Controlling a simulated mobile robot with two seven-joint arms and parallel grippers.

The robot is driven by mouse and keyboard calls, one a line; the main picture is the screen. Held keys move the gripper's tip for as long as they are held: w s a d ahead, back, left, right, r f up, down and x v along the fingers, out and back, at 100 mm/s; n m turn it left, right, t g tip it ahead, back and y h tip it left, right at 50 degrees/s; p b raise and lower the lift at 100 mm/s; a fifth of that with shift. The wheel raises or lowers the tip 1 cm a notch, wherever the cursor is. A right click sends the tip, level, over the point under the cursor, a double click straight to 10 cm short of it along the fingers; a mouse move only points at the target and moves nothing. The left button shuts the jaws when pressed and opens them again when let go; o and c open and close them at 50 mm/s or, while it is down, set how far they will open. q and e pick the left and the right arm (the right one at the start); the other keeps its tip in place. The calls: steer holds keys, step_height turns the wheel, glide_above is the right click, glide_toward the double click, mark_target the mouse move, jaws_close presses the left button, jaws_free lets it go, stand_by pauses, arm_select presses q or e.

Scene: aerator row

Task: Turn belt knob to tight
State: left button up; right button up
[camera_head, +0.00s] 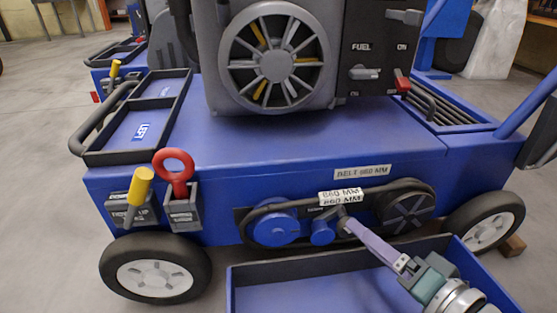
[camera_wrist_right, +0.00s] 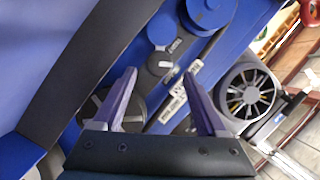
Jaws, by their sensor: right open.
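The belt knob (camera_wrist_right: 160,64) is a small dark round knob with a pale pointer mark, seen in the right wrist view beside the small blue pulley (camera_wrist_right: 161,28). My right gripper (camera_wrist_right: 160,73) is open, with one purple finger on each side of the knob in that view. I cannot tell whether the fingers touch it. In the head view the right gripper (camera_head: 348,224) reaches in from the lower right to the belt drive and mostly hides the knob. The black belt (camera_head: 300,202) runs around the large blue pulley (camera_head: 273,228) and a dark spoked pulley (camera_head: 408,207). My left gripper is not in view.
An open blue tray (camera_head: 300,290) with dark edges lies below the belt drive, under my right arm. The blue cart deck (camera_head: 270,150) carries a grey engine with a fan (camera_head: 275,62). A red ring handle (camera_head: 174,166) and a yellow handle (camera_head: 141,184) stand at left.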

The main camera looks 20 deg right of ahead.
mark_target(349, 235)
steer(key=b+x, duration=0.2)
steer(key=x, duration=0.2)
steer(key=shift+d+f, duration=0.1)
steer(key=shift+f, duration=0.1)
steer(key=shift+w, duration=0.45)
steer(key=shift+r, duration=0.1)
steer(key=shift+c, duration=0.2)
jaws_close()
